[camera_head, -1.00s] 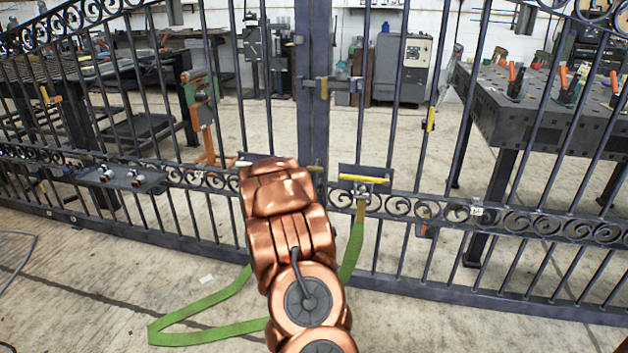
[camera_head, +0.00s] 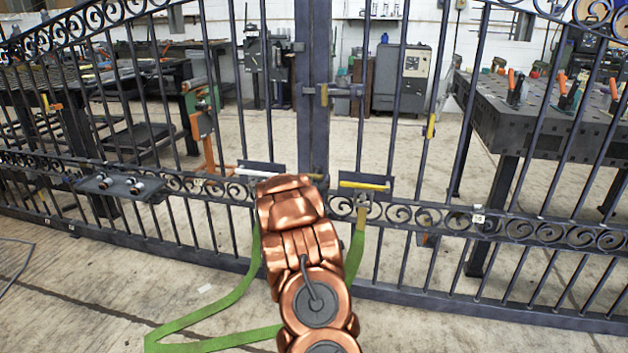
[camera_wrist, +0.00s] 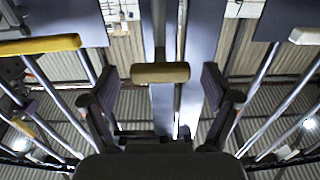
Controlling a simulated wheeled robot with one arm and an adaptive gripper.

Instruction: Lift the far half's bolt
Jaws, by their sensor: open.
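The dark barred gate's two halves meet at the central posts (camera_head: 313,110). A horizontal latch bar with a brass piece (camera_head: 324,94) crosses the posts at mid-height. Lower down, a white handle (camera_head: 262,170) lies on a dark plate left of the posts, and a yellow handle (camera_head: 364,184) lies on one to the right. In the wrist view a tan bar (camera_wrist: 145,73) lies crosswise between my gripper's (camera_wrist: 160,80) open fingers; contact cannot be told. The yellow handle (camera_wrist: 38,45) is at left there, the white one (camera_wrist: 308,35) at right. My arm hides the gripper in the head view.
A small shelf with metal fittings (camera_head: 122,187) is on the gate at left. A green strap (camera_head: 215,315) loops on the floor around my arm. Workbenches, including a dark table (camera_head: 545,125), stand behind the gate.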

